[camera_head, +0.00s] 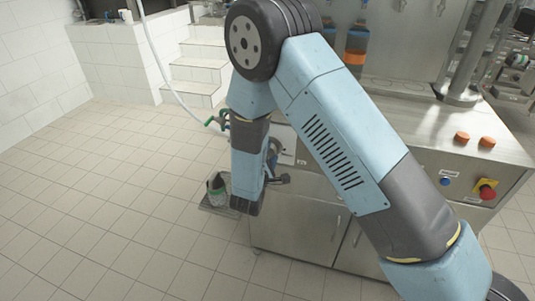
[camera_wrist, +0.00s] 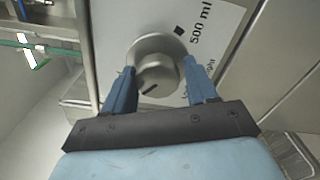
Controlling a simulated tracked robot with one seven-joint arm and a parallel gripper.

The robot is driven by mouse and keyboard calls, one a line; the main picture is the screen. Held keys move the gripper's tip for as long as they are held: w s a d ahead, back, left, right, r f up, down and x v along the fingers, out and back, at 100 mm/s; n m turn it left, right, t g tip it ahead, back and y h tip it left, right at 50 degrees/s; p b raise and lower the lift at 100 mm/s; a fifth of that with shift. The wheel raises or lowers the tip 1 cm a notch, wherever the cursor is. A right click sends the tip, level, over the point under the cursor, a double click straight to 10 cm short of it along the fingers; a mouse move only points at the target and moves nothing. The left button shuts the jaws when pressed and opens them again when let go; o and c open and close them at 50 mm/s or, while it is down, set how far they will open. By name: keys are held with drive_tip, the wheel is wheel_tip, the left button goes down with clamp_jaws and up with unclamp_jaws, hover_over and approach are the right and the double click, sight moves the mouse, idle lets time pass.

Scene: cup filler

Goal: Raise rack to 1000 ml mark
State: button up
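A round metal knob (camera_wrist: 160,72) sits on the white label plate (camera_wrist: 215,22) in the wrist view, with a dark mark on its lower left face. Printed "500 ml" with a black square shows to the upper right of the knob; part of another word lies below it, and no 1000 ml mark is in view. My gripper (camera_wrist: 159,64) has one blue finger on each side of the knob, and both fingers appear to touch its sides. In the head view my arm reaches down to the front of the steel machine (camera_head: 300,225) and hides most of the knob area.
A pale hose (camera_head: 165,75) hangs behind. Tiled floor at left is clear.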

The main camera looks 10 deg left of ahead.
drive_tip(key=o, duration=0.4)
drive_tip(key=shift+c, duration=0.2)
drive_tip(key=shift+s+a+r, duration=0.1)
drive_tip(key=s+a, duration=0.1)
drive_tip(key=s, duration=1.2)
drive_tip(key=shift+s, duration=0.25)
